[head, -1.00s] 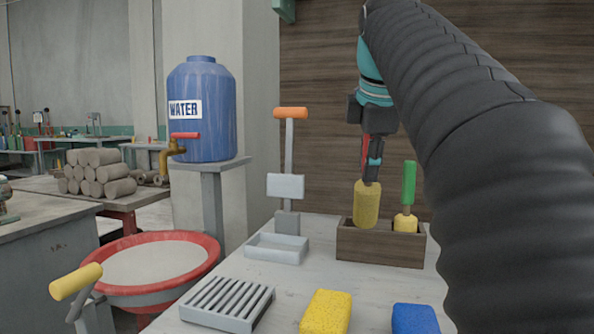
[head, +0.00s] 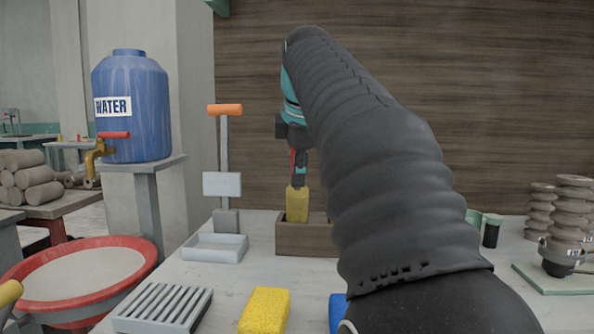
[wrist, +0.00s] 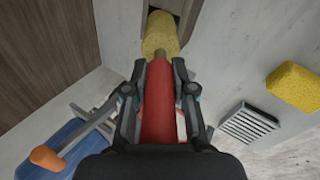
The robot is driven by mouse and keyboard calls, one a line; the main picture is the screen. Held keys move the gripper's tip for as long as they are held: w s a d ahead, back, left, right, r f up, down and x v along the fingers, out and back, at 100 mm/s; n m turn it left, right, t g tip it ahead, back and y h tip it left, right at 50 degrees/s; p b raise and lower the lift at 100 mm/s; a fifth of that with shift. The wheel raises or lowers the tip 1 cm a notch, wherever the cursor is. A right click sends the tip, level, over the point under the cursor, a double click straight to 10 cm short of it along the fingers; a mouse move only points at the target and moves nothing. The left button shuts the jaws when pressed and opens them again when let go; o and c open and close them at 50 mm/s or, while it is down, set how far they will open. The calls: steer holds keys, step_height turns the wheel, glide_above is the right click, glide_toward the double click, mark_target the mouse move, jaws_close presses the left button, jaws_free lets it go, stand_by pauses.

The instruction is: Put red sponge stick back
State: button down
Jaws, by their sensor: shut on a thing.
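The red sponge stick has a red handle (wrist: 158,105) and a yellow cylindrical sponge (head: 297,204). My gripper (head: 299,178) is shut on the red handle, with the sponge hanging below. In the head view the sponge is upright at the left part of the wooden box (head: 290,240), its lower end at the opening. The wrist view shows the sponge (wrist: 160,36) beside the box wall (wrist: 187,12); whether it touches the bottom is hidden. My arm covers the right part of the box.
A grey stand with an orange top (head: 225,110) and a shallow tray (head: 215,248) are left of the box. A slatted rack (head: 163,308), a yellow sponge block (head: 264,310) and a blue block (head: 337,312) lie in front. Clay-coloured stacks (head: 573,215) stand at right.

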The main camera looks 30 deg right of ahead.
steer(key=shift+f, duration=0.1)
steer(key=c, duration=1)
jaws_free()
steer(key=shift+o, duration=0.2)
steer(key=shift+f, duration=0.15)
steer(key=v, duration=1.3)
steer(key=shift+s+a+r, duration=0.2)
steer(key=shift+r, duration=0.05)
